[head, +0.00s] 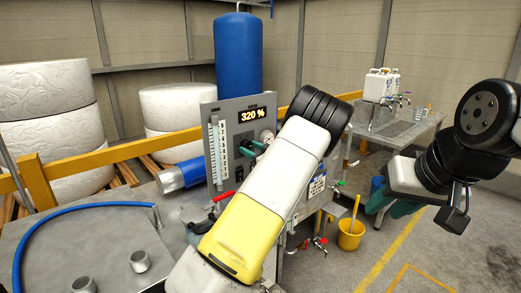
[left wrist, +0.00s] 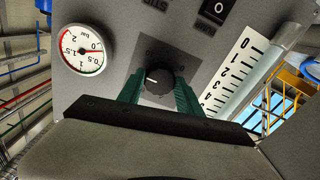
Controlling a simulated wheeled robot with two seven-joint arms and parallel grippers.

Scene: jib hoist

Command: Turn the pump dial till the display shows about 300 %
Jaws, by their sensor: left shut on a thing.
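The display (head: 251,115) on the grey pump panel (head: 212,118) reads 320 % in yellow digits. The black pump dial (left wrist: 160,79) with a white pointer mark is in the middle of the left wrist view. My left gripper (left wrist: 159,92) is shut on the dial, one green finger on either side of it. In the head view my left gripper (head: 252,148) is at the panel below the display, and the dial is mostly hidden there by the fingers and arm. My right gripper (head: 392,205) hangs in the air at the right, away from the panel; its finger opening is unclear.
A round pressure gauge (left wrist: 82,49) is beside the dial, and a numbered scale (left wrist: 234,71) is on its other side. A blue tank (head: 238,55) stands behind the panel. A yellow bucket (head: 350,235) is on the floor. A metal bench (head: 60,250) is at front left.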

